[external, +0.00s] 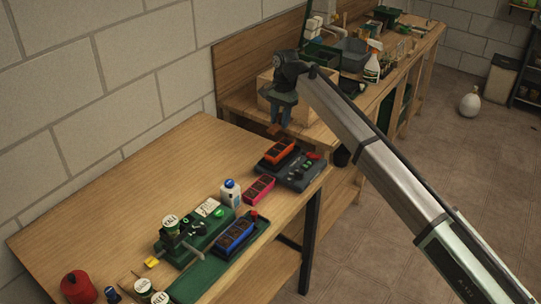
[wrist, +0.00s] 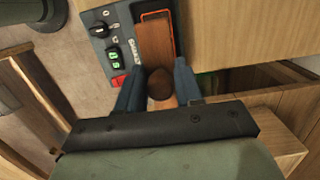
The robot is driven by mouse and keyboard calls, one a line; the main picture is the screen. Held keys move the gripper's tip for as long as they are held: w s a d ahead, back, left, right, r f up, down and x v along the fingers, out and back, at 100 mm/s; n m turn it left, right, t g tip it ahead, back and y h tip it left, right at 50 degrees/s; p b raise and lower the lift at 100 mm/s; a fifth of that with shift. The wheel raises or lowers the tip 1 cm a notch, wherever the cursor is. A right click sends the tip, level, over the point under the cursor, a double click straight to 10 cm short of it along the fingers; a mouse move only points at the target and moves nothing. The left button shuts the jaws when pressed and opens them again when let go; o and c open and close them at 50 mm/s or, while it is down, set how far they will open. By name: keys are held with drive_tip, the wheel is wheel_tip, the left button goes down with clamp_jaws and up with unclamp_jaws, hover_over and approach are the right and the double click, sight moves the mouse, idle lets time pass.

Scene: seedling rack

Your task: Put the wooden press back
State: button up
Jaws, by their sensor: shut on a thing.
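My gripper (external: 279,115) is shut on the wooden press, over the far right corner of the table. The press (external: 274,130) shows as a small brown piece under the fingers. In the wrist view, the blue fingers of my gripper (wrist: 159,88) close on its dark round knob, and its flat wooden block (wrist: 154,42) reaches up the picture. The block covers much of the orange seedling tray (external: 281,151), whose orange rim (wrist: 171,20) shows beside it. The press appears to be above the tray; contact cannot be told.
The orange tray sits on a dark scale (external: 301,174) with buttons and a display. A pink tray (external: 259,188), a white bottle (external: 230,192) and a blue tray (external: 235,234) stand nearer. A wooden bench (external: 240,101) stands behind. The table's left middle is clear.

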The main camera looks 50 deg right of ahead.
drive_tip(key=shift+a, duration=0.1)
drive_tip(key=w+a+f+n, duration=0.1)
drive_tip(key=w+a, duration=0.1)
drive_tip(key=a, duration=0.6)
drive_tip(key=w+a+f+n, duration=0.1)
drive_tip(key=w+a, duration=0.1)
drive_tip(key=a, duration=0.7)
drive_tip(key=shift+m, duration=0.9)
drive_tip(key=shift+w+d+f, duration=0.1)
drive_tip(key=shift+f, duration=3.05)
drive_tip(key=shift+w+d+f, duration=0.1)
drive_tip(key=shift+f, duration=3)
drive_tip(key=shift+f, duration=0.55)
drive_tip(key=o, duration=1)
drive_tip(key=shift+o, duration=0.2)
wheel_tip(320, 180, up, 14)
drive_tip(key=d, duration=0.1)
drive_tip(key=shift+d+f, duration=0.15)
drive_tip(key=shift+d, duration=0.1)
